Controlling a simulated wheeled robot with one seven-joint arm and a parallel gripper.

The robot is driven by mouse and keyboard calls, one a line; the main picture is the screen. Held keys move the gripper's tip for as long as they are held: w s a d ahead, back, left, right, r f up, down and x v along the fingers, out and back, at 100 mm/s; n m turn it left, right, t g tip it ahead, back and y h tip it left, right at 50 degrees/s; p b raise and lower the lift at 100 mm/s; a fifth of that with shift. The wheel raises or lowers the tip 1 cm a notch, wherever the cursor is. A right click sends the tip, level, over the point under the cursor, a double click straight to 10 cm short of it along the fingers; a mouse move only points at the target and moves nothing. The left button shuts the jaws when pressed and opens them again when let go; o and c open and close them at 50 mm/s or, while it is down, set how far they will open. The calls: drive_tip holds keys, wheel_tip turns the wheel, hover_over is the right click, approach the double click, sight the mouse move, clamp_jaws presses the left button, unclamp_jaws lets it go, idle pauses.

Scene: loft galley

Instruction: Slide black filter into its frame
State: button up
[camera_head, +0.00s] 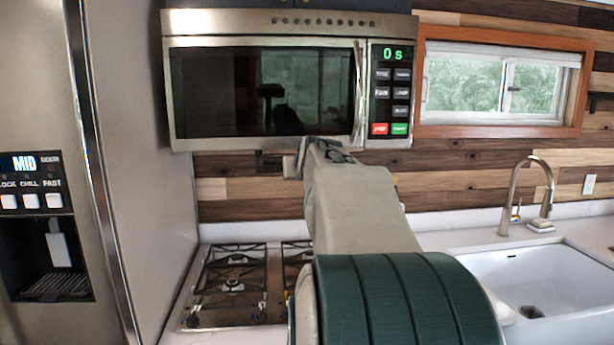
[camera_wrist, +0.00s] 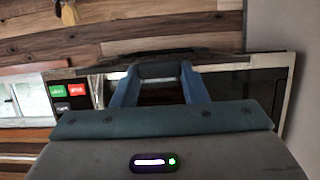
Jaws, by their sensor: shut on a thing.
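My gripper (camera_head: 303,160) is raised just under the microwave's lower edge, left of its door handle. In the wrist view its blue fingers (camera_wrist: 160,72) come together on a thin dark piece. This looks like the black filter (camera_wrist: 165,53), seen nearly edge-on as a dark strip beyond the fingertips. Most of it is hidden. The microwave (camera_head: 265,90) is closed and reads 0 s; its front also shows in the wrist view (camera_wrist: 265,85), upside down. The filter's frame is not clearly seen; the microwave's underside is hidden in the head view.
A gas stove (camera_head: 232,285) lies below the microwave. A tall fridge (camera_head: 140,150) stands close on the left. A sink (camera_head: 550,285) with a faucet (camera_head: 520,190) is at the right. The wood wall (camera_head: 240,190) is behind. There is open room between the microwave and stove.

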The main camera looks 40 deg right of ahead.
drive_tip(key=shift+w+d, duration=0.4)
drive_tip(key=shift+w, duration=0.3)
drive_tip(key=shift+w+d, duration=0.35)
drive_tip(key=shift+w, duration=0.3)
drive_tip(key=shift+w+d, duration=0.4)
drive_tip(key=shift+w, duration=0.3)
drive_tip(key=shift+b, duration=0.75)
drive_tip(key=shift+w+d, duration=0.1)
drive_tip(key=shift+w, duration=0.05)
